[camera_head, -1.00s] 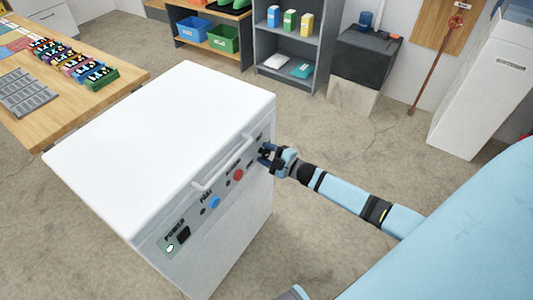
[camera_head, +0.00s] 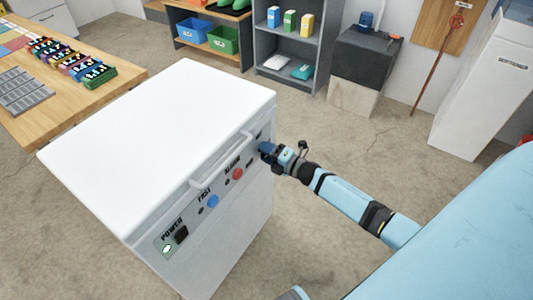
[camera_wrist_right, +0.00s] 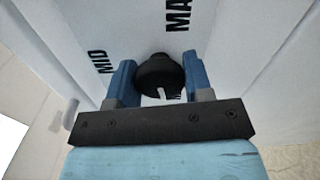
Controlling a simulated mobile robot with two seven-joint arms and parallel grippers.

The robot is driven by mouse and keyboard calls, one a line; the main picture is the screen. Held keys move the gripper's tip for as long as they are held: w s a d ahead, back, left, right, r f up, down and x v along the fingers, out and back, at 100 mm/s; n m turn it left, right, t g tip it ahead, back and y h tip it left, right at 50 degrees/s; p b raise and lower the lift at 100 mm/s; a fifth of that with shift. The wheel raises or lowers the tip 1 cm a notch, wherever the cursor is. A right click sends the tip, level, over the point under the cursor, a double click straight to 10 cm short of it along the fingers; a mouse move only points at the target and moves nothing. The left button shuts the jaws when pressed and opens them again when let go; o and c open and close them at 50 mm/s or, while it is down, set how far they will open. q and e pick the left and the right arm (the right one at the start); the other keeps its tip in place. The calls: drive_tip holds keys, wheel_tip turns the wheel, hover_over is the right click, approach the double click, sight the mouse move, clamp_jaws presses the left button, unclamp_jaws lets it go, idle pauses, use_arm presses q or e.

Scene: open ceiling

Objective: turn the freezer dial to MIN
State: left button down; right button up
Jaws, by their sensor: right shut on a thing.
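The white chest freezer (camera_head: 160,130) stands in the middle of the head view, its control panel facing lower right. My right gripper (camera_head: 267,150) is at the far right end of that panel and hides the dial there. In the right wrist view, the black round dial (camera_wrist_right: 158,72) sits between the two blue fingers of my right gripper (camera_wrist_right: 155,78), which is shut on it. A white mark on the dial points to the bottom of the picture. "MID" shows at left, "MAX" at top; a third label beside the mark is mostly hidden. My left gripper is out of view.
On the panel are a red alarm button (camera_head: 237,174), a blue fast button (camera_head: 212,201) and a power switch (camera_head: 181,234). A white handle (camera_head: 222,162) juts out above them. A wooden table (camera_head: 112,88) stands at left, shelves (camera_head: 287,50) behind. Floor right of the freezer is clear.

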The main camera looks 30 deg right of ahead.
idle(0.4)
drive_tip(key=o, duration=0.9)
use_arm(q)
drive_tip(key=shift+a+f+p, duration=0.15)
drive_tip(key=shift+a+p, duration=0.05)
drive_tip(key=shift+p, duration=0.55)
use_arm(e)
drive_tip(key=v, duration=1.3)
drive_tip(key=shift+s+d, duration=0.15)
drive_tip(key=shift+s, duration=0.2)
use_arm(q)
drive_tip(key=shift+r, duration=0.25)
